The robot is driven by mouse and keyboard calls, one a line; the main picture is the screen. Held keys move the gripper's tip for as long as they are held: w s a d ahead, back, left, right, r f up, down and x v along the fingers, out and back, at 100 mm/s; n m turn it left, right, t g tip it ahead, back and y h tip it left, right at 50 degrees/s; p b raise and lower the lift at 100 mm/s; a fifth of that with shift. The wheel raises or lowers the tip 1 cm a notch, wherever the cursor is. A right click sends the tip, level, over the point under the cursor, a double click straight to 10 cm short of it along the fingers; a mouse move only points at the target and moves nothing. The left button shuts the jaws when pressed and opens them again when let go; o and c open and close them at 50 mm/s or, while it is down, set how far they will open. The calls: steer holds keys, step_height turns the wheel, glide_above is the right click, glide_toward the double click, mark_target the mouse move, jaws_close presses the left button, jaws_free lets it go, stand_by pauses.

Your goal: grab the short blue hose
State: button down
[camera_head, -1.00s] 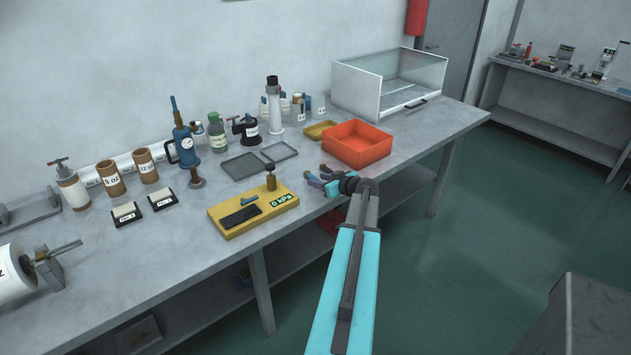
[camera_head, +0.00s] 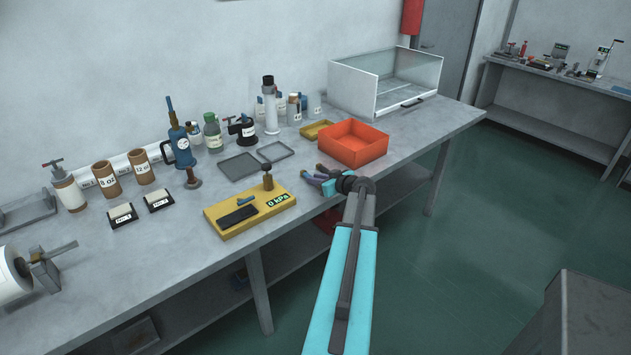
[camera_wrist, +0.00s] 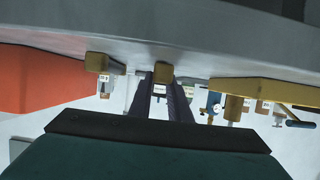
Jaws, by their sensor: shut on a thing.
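My gripper (camera_head: 338,179) is low over the front part of the bench, between the yellow board and the orange bin. Its dark fingers (camera_wrist: 163,98) are close together in the wrist view. A bluish piece, which looks like the short blue hose (camera_head: 329,187), shows at the jaws in the head view; its outline is partly hidden by my gripper. A brown block (camera_wrist: 161,72) shows at the fingertips in the wrist view. Whether it belongs to the hose, I cannot tell. A small blue piece (camera_head: 246,200) lies on the yellow board.
The yellow board (camera_head: 225,229) with a 0 kPa display is left of my gripper and carries a brass post (camera_head: 268,182). The orange bin (camera_head: 352,154) is just behind. Grey trays (camera_head: 240,166) and bottles stand farther back. The bench's front edge runs close beneath my gripper.

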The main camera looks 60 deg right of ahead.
steer(key=shift+r+b, duration=0.75)
steer(key=shift+r, duration=0.65)
steer(key=s+d+r+b, duration=0.1)
steer(key=s+d+b, duration=0.1)
steer(key=s, duration=0.5)
steer(key=s+d+r+b, duration=0.1)
steer(key=s+d+b, duration=0.1)
steer(key=s, duration=0.6)
steer(key=shift+s+b, duration=0.25)
steer(key=shift+b, duration=0.15)
